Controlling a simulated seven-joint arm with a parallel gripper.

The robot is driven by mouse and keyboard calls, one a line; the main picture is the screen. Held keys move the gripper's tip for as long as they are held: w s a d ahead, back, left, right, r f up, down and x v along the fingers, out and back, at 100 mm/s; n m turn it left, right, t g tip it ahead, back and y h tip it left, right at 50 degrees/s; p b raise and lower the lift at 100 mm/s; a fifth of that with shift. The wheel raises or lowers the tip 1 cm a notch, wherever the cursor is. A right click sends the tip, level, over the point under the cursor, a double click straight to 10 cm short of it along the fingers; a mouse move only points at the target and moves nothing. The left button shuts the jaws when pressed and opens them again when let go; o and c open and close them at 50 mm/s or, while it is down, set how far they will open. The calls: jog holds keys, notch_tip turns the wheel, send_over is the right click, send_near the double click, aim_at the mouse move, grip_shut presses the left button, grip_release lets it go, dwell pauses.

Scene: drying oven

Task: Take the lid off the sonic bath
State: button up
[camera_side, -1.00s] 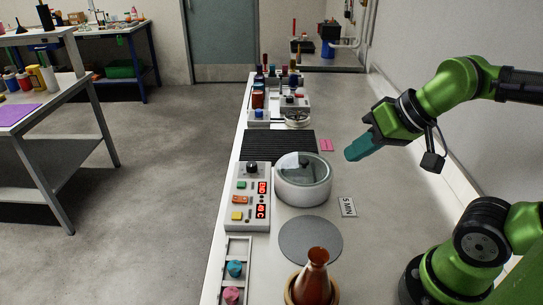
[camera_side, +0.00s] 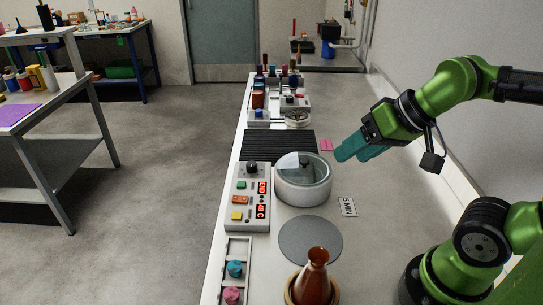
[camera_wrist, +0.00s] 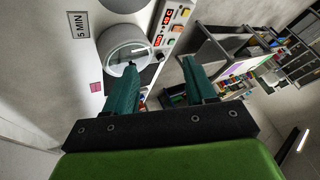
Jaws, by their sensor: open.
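The sonic bath (camera_side: 303,191) is a round white tub on the bench, with a clear glass lid (camera_side: 318,171) on top and a small dark knob (camera_side: 304,160) at the lid's middle. My gripper (camera_side: 342,156) is above the bench to the right of the bath and apart from it. Its teal fingers point left, toward the lid. In the wrist view my gripper (camera_wrist: 160,72) is open with nothing between its fingers. There the bath (camera_wrist: 124,48) shows beyond the left finger, which covers part of it.
A control box (camera_side: 249,197) with red displays stands left of the bath. A black ridged mat (camera_side: 278,146) lies behind it. In front are a grey disc (camera_side: 310,241), a "5 MIN" card (camera_side: 347,207) and a brown flask (camera_side: 316,272). Bench space right of the bath is clear.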

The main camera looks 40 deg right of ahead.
jog(key=m+g+h, duration=0.3)
jog(key=g+h, duration=0.1)
jog(key=g, duration=0.1)
send_over(305, 161)
jog(key=s+a, duration=0.2)
jog(key=s, duration=0.1)
jog(key=x, duration=1.1)
jog(key=a+x, duration=0.1)
jog(key=x, duration=0.4)
jog(key=shift+s+f, duration=0.1)
jog(key=shift+f, duration=0.25)
grip_shut()
